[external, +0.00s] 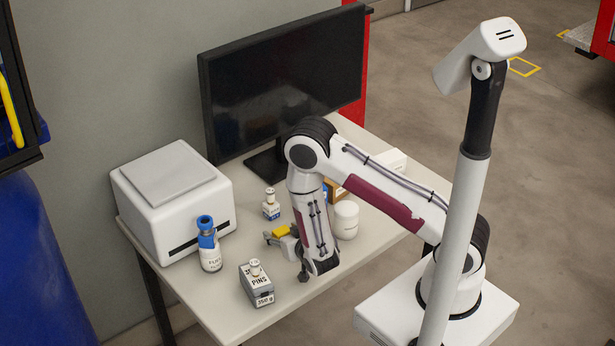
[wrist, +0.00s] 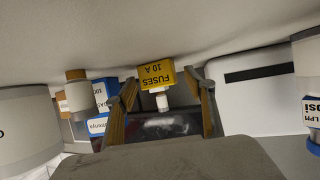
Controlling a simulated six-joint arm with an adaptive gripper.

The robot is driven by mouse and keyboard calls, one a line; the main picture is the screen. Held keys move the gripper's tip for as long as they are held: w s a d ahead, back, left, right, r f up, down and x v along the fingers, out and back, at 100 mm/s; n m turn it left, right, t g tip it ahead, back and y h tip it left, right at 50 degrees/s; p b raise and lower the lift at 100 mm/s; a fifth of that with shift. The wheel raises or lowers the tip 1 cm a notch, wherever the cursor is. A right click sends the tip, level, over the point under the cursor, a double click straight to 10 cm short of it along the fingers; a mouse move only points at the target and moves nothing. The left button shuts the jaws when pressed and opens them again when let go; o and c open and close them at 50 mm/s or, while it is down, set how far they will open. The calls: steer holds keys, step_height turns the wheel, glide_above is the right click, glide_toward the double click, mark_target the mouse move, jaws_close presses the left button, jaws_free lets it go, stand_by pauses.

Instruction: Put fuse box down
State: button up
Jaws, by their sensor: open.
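The yellow fuse box (wrist: 157,74), marked "FUSES 10 A", shows upside down in the wrist view, with a white knob-like part below it in the picture. It appears to stand on the table (external: 225,318). My gripper (wrist: 163,84) is open, with one finger on each side of the box and visible gaps beside it. In the external view my gripper (external: 282,241) is low over the table, and the yellow of the fuse box (external: 284,231) shows at its fingers. The arm and fingers hide part of the box there, so its contact with the table is unclear.
A grey pins box (external: 258,286) and a blue-capped bottle (external: 210,251) stand left of my gripper. A small bottle (external: 271,207) is behind it, and a white jar (external: 345,220) is to its right. A white printer-like machine (external: 172,193) and a monitor (external: 285,85) fill the back.

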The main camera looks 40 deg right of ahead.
steer(key=shift+v, duration=5.4)
steer(key=shift+a+r, duration=0.1)
